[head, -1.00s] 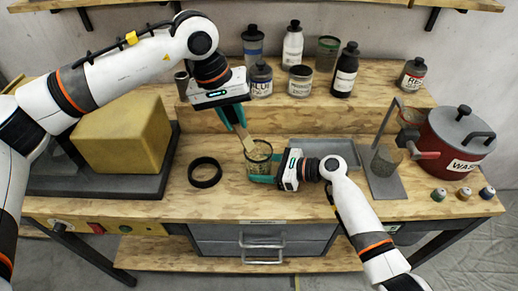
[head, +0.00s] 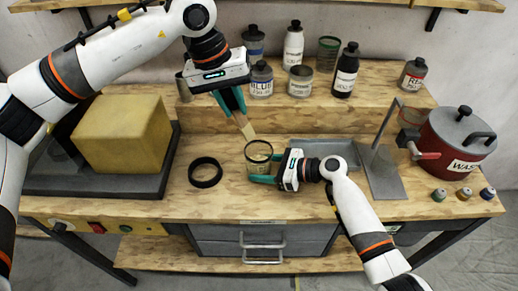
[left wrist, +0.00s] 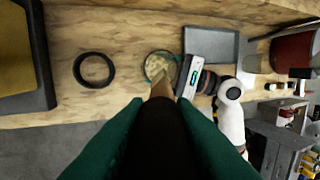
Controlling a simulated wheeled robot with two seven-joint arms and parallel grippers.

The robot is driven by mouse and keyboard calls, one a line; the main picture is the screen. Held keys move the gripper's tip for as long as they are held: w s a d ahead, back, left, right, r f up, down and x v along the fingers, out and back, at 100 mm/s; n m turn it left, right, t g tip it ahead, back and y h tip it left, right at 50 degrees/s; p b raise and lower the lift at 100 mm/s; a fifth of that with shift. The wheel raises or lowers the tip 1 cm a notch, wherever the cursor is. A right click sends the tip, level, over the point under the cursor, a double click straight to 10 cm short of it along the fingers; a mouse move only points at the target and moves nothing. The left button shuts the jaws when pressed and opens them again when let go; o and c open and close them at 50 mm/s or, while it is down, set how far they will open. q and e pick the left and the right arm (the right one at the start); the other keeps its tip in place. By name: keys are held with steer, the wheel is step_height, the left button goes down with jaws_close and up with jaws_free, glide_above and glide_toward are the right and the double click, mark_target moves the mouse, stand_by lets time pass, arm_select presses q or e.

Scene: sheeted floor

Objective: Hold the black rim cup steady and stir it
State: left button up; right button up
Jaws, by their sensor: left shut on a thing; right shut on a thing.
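The cup with the dark rim (head: 258,163) stands upright on the bench; it also shows in the left wrist view (left wrist: 151,72). My right gripper (head: 264,179) is shut around it from the right, low on its side. My left gripper (head: 234,108) is above and behind the cup, shut on a pale wooden stirring stick (head: 246,129) that slants down towards it. The stick (left wrist: 162,90) points at the cup in the left wrist view. Its tip is at or just above the rim; I cannot tell if it is inside.
A black ring (head: 205,184) lies left of the cup. A yellow block (head: 122,135) stands on a dark slab further left. Bottles and tins fill the shelf behind. A grey tray (head: 345,151), a metal stand (head: 386,180) and a red waste pot (head: 455,150) are right.

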arm_select(q)
steer(key=shift+w+d+f, duration=0.1)
steer(key=shift+w+d, duration=0.3)
steer(key=shift+d, duration=0.25)
steer(key=shift+w+d+f, duration=0.1)
steer(key=shift+w+d, duration=0.25)
steer(key=shift+d, duration=0.25)
steer(key=shift+s+a+f, duration=0.3)
steer(key=shift+a+f, duration=0.35)
steer(key=shift+f, duration=0.05)
steer(key=shift+a+f+x, duration=0.1)
steer(key=shift+a+x, duration=0.25)
steer(key=shift+x, duration=1.8)
steer(key=shift+a+f+x, duration=0.1)
steer(key=shift+a+x, duration=0.3)
steer(key=shift+x, duration=1.75)
steer(key=shift+a+f+x, duration=0.1)
steer(key=shift+a+x, duration=0.25)
steer(key=shift+x, duration=1.75)
steer(key=shift+s+f, duration=0.1)
steer(key=shift+s, duration=0.05)
steer(key=shift+d, duration=0.25)
